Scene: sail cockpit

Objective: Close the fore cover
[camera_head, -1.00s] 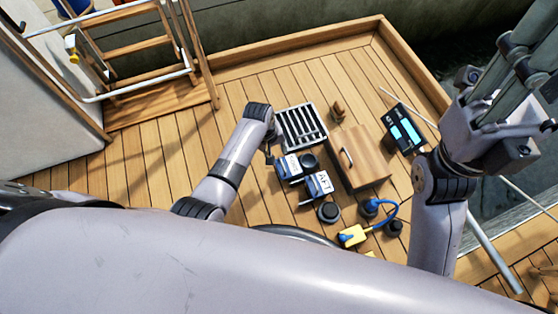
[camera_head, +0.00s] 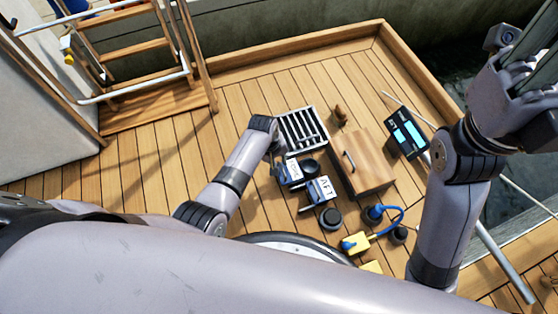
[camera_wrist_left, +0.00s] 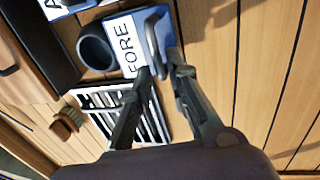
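The fore cover (camera_head: 294,168) is a small white plate lettered FORE on a blue body on the deck. In the left wrist view, the cover (camera_wrist_left: 122,42) has a grey loop handle (camera_wrist_left: 155,40) along one side. I cannot tell whether the cover lies fully flat. My left gripper (camera_head: 273,163) is beside it in the head view. In the left wrist view, its fingertips (camera_wrist_left: 160,72) are apart, close to the handle; contact is unclear. My right gripper (camera_head: 535,55) is raised at the upper right, partly cut off, away from the cover.
The AFT cover (camera_head: 323,190) is close by, with black round knobs (camera_head: 330,219) around. A slatted grate (camera_head: 302,131), wooden box (camera_head: 362,163), blue-screen display (camera_head: 407,133) and yellow plug (camera_head: 355,243) with blue cable are near. Open deck lies left, below a ladder (camera_head: 135,50).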

